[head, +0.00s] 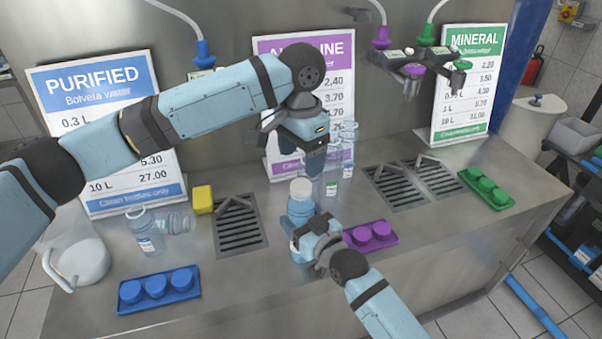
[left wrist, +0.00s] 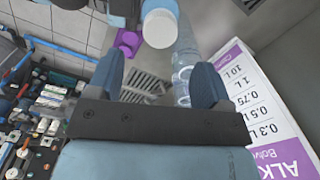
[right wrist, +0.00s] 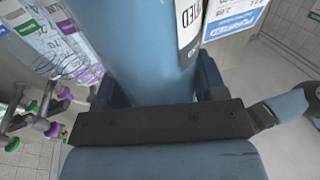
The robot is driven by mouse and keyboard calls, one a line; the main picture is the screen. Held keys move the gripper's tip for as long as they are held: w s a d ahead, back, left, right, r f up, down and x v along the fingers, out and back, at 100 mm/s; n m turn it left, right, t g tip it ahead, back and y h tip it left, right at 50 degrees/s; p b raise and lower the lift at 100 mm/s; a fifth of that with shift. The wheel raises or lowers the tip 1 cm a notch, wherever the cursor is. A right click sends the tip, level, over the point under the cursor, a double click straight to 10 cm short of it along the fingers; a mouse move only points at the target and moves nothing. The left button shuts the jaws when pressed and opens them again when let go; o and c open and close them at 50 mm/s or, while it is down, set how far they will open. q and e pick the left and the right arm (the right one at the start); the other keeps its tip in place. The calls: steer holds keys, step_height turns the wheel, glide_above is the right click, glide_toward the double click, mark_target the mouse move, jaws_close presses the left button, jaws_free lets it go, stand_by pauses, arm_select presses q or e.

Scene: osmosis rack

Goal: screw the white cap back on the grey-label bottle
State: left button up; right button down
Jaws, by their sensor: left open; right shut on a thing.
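The blue-tinted bottle (head: 300,211) stands upright on the steel counter, with a white cap (head: 301,187) at its top. I cannot tell how tightly the cap sits. My right gripper (head: 312,236) is shut around the bottle's body; the bottle (right wrist: 140,45) fills the right wrist view, part of its label showing at the right edge. My left gripper (head: 314,168) is open and empty, pointing down just above and behind the cap. In the left wrist view the white cap (left wrist: 160,28) lies beyond the open fingers, not between them.
Clear bottles (head: 346,155) stand close behind the left gripper. A purple cap tray (head: 370,235) is right of the bottle, a blue tray (head: 158,289) front left, a green tray (head: 487,187) far right. A yellow block (head: 203,199) and drain grate (head: 240,233) lie left.

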arm_select(q)
step_height(320, 180, up, 5)
stand_by(0.4)
arm_select(e)
steer(key=shift+c, duration=0.6)
jaws_free()
arm_select(q)
steer(key=shift+f, duration=0.15)
arm_select(e)
steer(key=v, duration=1.3)
steer(key=shift+s+d, duration=0.25)
steer(key=shift+s, duration=0.05)
steer(key=shift+s+d, duration=0.1)
